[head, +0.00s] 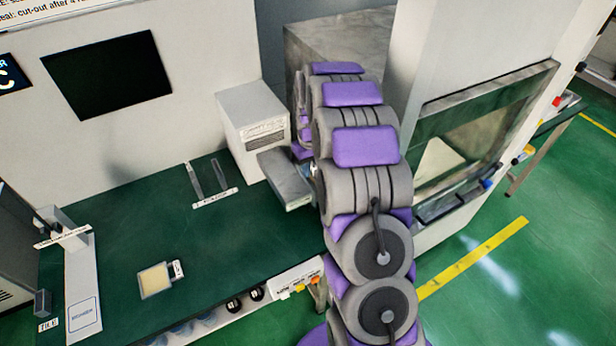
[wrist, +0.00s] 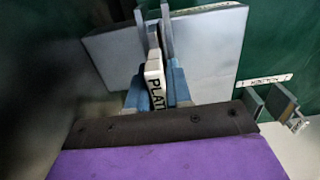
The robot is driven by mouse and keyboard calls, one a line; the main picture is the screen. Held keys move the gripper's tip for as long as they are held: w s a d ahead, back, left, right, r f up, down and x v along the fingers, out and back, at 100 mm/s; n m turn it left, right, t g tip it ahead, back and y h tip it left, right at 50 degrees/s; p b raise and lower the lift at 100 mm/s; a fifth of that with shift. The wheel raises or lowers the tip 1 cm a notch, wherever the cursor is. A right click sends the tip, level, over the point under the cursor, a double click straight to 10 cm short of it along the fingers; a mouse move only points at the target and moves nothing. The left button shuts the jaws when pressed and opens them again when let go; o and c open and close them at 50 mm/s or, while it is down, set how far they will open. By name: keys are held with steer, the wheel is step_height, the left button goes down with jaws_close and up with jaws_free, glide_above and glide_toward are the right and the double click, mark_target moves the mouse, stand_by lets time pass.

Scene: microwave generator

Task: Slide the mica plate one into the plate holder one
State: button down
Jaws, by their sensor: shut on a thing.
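In the wrist view my gripper (wrist: 155,82) is shut on the white tab of a plate (wrist: 154,70). The tab reads "PLAT"; its number is not legible. The plate's body beyond the tab is mostly hidden. Just past the tab stand two upright grey fins (wrist: 166,22), apparently a plate holder, with the tab in line with the gap between them. I cannot tell how far the plate is between them. In the head view my arm hides the gripper and the held plate.
A second pair of upright fins (head: 207,178) stands on the green bench (head: 130,225) behind a white label. A pale square plate (head: 154,279) with a white tab lies at the bench's front. A white box (head: 250,125) stands left of my arm. The bench middle is clear.

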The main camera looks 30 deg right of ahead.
steer(key=shift+d+r, duration=0.1)
steer(key=shift+r, duration=0.05)
steer(key=shift+r+p, duration=1)
steer(key=shift+r, duration=1.85)
